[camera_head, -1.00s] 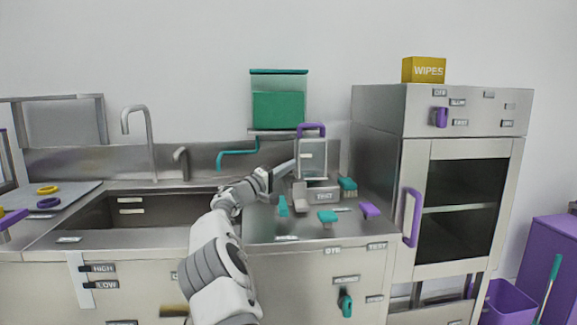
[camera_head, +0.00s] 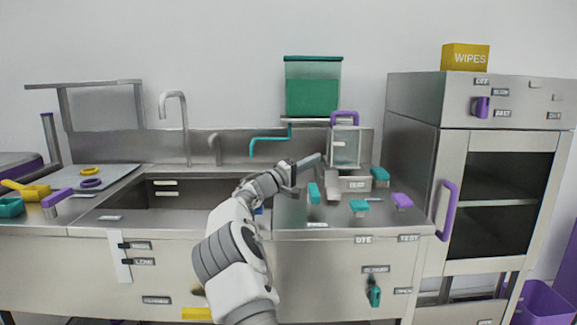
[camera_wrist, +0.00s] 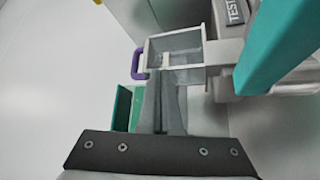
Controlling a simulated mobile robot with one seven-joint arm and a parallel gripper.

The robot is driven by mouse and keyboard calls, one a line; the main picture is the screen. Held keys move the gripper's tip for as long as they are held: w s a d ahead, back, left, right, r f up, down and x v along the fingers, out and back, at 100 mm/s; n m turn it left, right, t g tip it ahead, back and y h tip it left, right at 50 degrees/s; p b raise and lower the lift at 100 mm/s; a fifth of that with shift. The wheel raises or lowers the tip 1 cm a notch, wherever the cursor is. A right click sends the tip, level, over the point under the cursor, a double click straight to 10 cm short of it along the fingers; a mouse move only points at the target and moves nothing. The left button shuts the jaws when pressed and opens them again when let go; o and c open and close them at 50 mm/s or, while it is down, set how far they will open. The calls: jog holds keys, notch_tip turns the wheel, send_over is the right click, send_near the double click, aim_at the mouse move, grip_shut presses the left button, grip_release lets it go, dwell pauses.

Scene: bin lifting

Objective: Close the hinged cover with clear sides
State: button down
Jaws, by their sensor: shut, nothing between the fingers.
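The hinged cover (camera_head: 345,148) stands raised at the back of the right counter, above a grey base device (camera_head: 353,184). It has clear sides, a pale frame and a purple handle (camera_head: 344,117) on top. In the wrist view the cover (camera_wrist: 204,54) lies just ahead of the fingertips, with its purple handle (camera_wrist: 137,62) on the left. My gripper (camera_head: 319,158) is shut and empty, just left of the cover in the head view. In the wrist view my gripper (camera_wrist: 163,72) overlaps the cover's near edge; I cannot tell whether they touch.
A teal-filled container (camera_head: 313,88) sits on a shelf behind. Teal blocks (camera_head: 359,206) and a purple block (camera_head: 402,201) stand on the counter near the device. A large teal piece (camera_wrist: 282,42) is close on the right in the wrist view. A steel cabinet (camera_head: 411,150) bounds the right.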

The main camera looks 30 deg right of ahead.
jog(key=a+r+p+v, duration=0.1)
jog(key=r+p+v, duration=0.15)
jog(key=v, duration=0.85)
jog(key=s+d+f+g+y, duration=0.1)
jog(key=s+y, duration=0.1)
jog(key=s, duration=0.2)
jog(key=s+d+f+m+y, duration=0.1)
jog(key=s+y, duration=0.1)
jog(key=s, duration=0.2)
jog(key=s+d+f+m+g+y+b, duration=0.1)
jog(key=s+y, duration=0.1)
jog(key=s, duration=0.2)
jog(key=shift+s+d+f+g+y, duration=0.25)
jog(key=shift+s+g+y, duration=0.05)
jog(key=shift+s+y, duration=0.1)
jog(key=s+a+f+n+t+y, duration=0.25)
jog(key=s+a+y, duration=0.45)
jog(key=s+a, duration=0.75)
jog(key=s+a+f+n+t+y, duration=0.25)
jog(key=s+a+y, duration=0.45)
jog(key=s+a, duration=0.75)
notch_tip(320, 180, up, 22)
jog(key=p, duration=2.2)
jog(key=shift+w+a+m+t+p, duration=0.2)
jog(key=shift+a+m+t+p, duration=0.1)
jog(key=shift+a+m+p, duration=0.15)
